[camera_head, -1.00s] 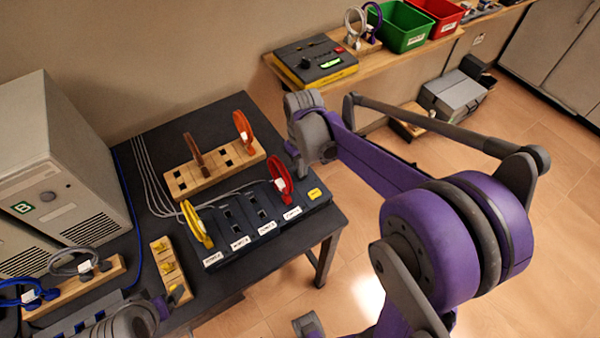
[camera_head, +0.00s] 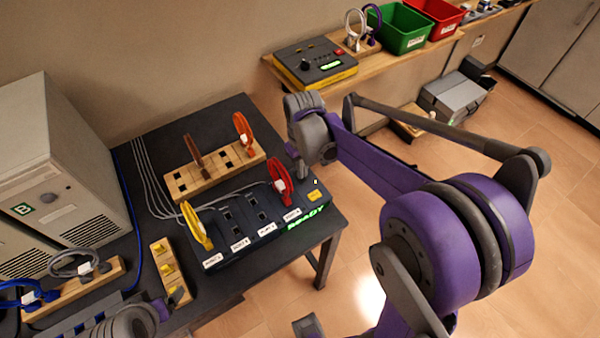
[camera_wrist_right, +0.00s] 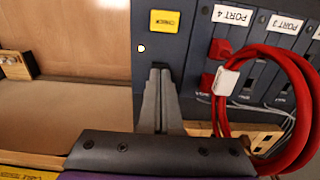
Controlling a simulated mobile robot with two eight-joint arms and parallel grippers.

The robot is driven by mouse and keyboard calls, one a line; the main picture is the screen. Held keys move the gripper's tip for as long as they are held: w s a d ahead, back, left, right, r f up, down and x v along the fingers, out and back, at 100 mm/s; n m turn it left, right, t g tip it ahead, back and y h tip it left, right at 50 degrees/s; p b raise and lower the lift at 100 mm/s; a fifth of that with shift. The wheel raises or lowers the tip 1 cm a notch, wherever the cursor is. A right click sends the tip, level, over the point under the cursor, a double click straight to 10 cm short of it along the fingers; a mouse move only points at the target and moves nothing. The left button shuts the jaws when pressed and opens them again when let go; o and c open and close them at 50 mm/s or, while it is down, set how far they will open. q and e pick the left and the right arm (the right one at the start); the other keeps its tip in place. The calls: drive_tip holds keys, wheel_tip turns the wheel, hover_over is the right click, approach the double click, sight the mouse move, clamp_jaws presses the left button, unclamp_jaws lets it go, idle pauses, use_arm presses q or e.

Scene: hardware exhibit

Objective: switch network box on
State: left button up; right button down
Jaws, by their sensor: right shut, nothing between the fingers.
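The network box (camera_head: 262,238) is a dark blue-grey box on the black table, with a row of port slots and white port labels. Green lit letters reading READY (camera_head: 305,218) show on its front edge. A small light (camera_wrist_right: 141,48) glows beside its yellow label (camera_wrist_right: 164,36). My right gripper (camera_head: 302,172) is at the box's back right; in the right wrist view its shut, empty fingers (camera_wrist_right: 159,72) reach the box's top near the label. Contact is unclear. A grey part of my left arm shows bottom left; its fingers do not show.
A red cable loop (camera_head: 280,178) and a yellow one (camera_head: 197,225) stand in the box. A wooden rack (camera_head: 215,172) with brown and orange loops is behind it. A grey computer case (camera_head: 60,185) stands left. A shelf device (camera_head: 315,62) is behind.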

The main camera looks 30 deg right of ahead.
use_arm(q)
drive_tip(key=r+p, duration=0.1)
drive_tip(key=w+r+p, duration=0.1)
drive_tip(key=r+p, duration=0.1)
drive_tip(key=r, duration=0.1)
drive_tip(key=shift+w+r, duration=0.1)
drive_tip(key=shift+w, duration=0.15)
use_arm(e)
wheel_tip(320, 180, up, 6)
drive_tip(key=shift+f, duration=0.1)
